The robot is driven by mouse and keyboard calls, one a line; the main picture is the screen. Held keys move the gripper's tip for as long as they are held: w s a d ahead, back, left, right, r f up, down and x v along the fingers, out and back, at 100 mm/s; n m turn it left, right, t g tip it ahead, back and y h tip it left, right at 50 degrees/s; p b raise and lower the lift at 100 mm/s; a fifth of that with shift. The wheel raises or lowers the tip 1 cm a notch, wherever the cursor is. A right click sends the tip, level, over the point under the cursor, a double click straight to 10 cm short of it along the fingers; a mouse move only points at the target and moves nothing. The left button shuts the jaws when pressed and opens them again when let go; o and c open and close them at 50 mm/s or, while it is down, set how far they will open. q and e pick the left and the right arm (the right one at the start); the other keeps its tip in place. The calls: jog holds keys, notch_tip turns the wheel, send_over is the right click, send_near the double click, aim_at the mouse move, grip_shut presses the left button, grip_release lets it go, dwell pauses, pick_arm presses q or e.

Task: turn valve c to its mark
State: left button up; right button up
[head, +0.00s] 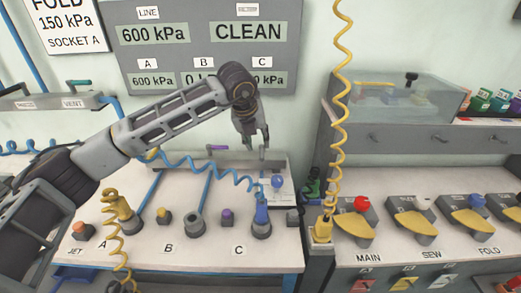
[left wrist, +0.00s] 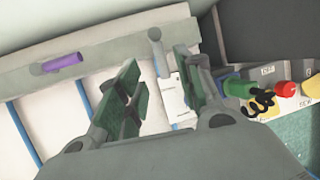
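A pale manifold bar (head: 190,163) runs along the back of the left bench, and it also shows in the left wrist view (left wrist: 110,50). A purple valve lever (left wrist: 63,62) lies along it. Right of that, a grey lever (left wrist: 157,48), apparently valve c, stands out from the bar. My left gripper (head: 253,141) is over the right end of the bar, below the panel's C readout (head: 262,63). In the left wrist view its green-padded fingers (left wrist: 160,92) are open, with the grey lever seen in the gap. Contact and the mark cannot be made out. My right gripper is not in view.
A blue coiled hose (head: 205,168) crosses below my left arm to a blue fitting (head: 261,215) at socket C. A yellow coiled hose (head: 340,100) hangs to the right. A clear box (head: 395,98) and yellow pedals (head: 412,222) stand at the right bench.

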aim_at(261, 152)
pick_arm(q)
jog(key=shift+x, duration=3.2)
grip_shut()
